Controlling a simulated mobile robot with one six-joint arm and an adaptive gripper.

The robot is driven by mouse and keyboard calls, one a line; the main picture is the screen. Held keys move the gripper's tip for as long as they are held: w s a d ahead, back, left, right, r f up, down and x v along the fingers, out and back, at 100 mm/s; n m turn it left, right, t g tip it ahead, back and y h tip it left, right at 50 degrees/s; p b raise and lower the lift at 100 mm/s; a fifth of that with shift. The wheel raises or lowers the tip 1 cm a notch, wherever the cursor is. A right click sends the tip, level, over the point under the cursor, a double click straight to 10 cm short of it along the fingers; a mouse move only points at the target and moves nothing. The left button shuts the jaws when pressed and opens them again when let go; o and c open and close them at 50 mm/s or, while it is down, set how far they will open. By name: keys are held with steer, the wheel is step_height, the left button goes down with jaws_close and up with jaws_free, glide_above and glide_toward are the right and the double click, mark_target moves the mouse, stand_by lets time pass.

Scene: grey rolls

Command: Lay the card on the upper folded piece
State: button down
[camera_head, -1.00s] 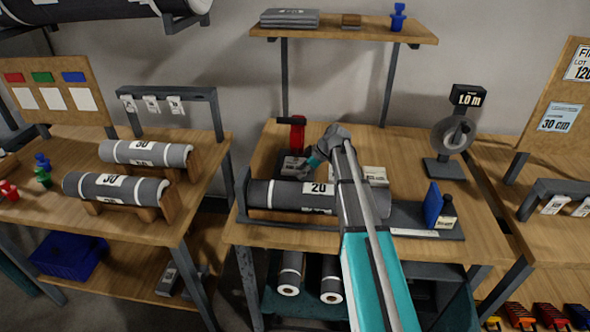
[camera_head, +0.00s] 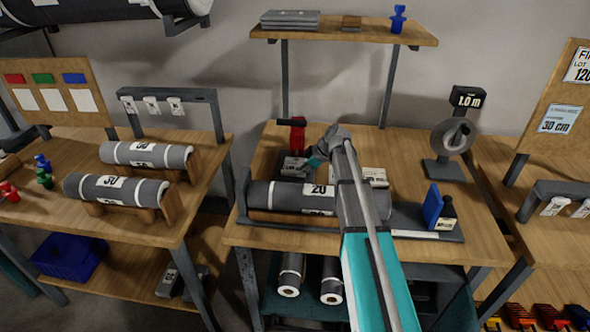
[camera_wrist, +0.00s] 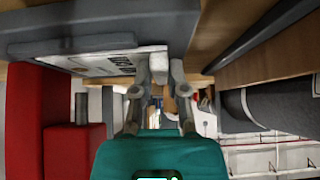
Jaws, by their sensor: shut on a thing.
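My gripper (camera_wrist: 160,68) is shut on the edge of a white card with dark print (camera_wrist: 105,64). In the wrist view the card lies along the face of a grey folded piece (camera_wrist: 100,42). I cannot tell whether the two touch all along. In the head view my gripper (camera_head: 307,168) is behind the labelled roll, beside the dark folded piece (camera_head: 287,173) on the middle table. The card is small there and partly hidden by my gripper.
A red object (camera_head: 297,134) stands just behind the folded piece; it fills the left of the wrist view (camera_wrist: 25,120). The roll marked 20 (camera_head: 280,196) lies in front. A tape stand (camera_head: 447,150) and a blue block (camera_head: 433,205) are to the right. Grey folded pieces (camera_head: 290,18) lie on the shelf.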

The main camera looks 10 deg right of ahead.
steer(key=shift+s+a, duration=0.15)
steer(key=shift+s, duration=0.25)
steer(key=shift+s+a+r, duration=0.1)
steer(key=shift+s+a, duration=0.1)
steer(key=shift+s, duration=0.3)
steer(key=shift+s+a+r, duration=0.1)
steer(key=shift+s+a, duration=0.05)
steer(key=shift+s, duration=0.35)
steer(key=shift+s+a, duration=0.2)
steer(key=shift+s, duration=0.55)
steer(key=shift+r+p, duration=0.15)
steer(key=shift+p, duration=0.2)
steer(key=shift+r+p, duration=2.35)
steer(key=shift+r, duration=0.05)
